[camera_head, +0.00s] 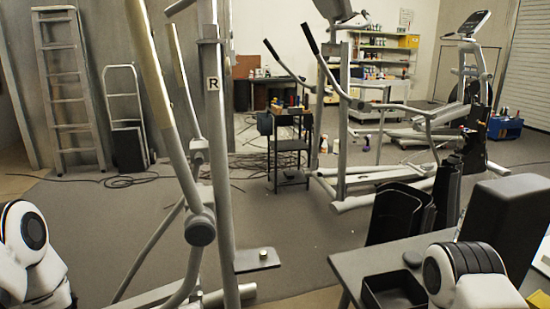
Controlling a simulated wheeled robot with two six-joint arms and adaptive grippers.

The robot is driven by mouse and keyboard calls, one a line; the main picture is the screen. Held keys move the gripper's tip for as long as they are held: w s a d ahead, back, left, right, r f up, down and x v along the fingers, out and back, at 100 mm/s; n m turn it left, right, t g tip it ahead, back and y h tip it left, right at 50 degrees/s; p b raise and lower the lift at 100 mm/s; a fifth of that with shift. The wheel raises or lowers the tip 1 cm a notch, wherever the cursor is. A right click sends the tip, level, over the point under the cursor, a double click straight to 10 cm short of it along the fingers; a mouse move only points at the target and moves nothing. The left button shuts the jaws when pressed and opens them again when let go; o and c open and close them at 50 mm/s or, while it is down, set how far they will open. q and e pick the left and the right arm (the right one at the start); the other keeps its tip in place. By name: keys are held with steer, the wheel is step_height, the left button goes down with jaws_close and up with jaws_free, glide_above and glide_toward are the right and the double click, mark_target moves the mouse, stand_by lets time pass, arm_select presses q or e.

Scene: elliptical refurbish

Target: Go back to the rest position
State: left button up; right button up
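My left arm shows only as a white and black link at the lower left edge of the head view. My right arm shows only as a similar link at the lower right, in front of a dark table. Neither gripper is in the picture, so what they hold or how they stand is hidden. A grey elliptical machine frame (222,150) marked with an R stands close in front of me, left of centre.
A dark table (352,268) with a black open box (393,290) is at the lower right. A second elliptical (343,130) and a black cart (290,147) stand behind. A ladder (70,90) leans at the left wall. Cables (125,181) lie on the floor.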

arm_select(q)
steer(key=s+d+f+m+g+y+p, duration=0.15)
steer(key=s+f+g+y, duration=0.35)
steer(key=s+f, duration=0.65)
steer(key=s+a+f+m+g+y, duration=0.2)
steer(key=s+a+m+y, duration=0.2)
steer(key=s, duration=0.3)
steer(key=s+a+f+m+g+y, duration=0.3)
steer(key=s+m, duration=0.3)
steer(key=s, duration=0.2)
steer(key=shift+a+m+g+y+p, duration=0.3)
steer(key=shift+a+m+y+p, duration=0.1)
steer(key=shift+a, duration=0.5)
arm_select(e)
step_height(320, 180, up, 4)
steer(key=shift+f, duration=0.1)
arm_select(q)
steer(key=shift+w+f, duration=0.1)
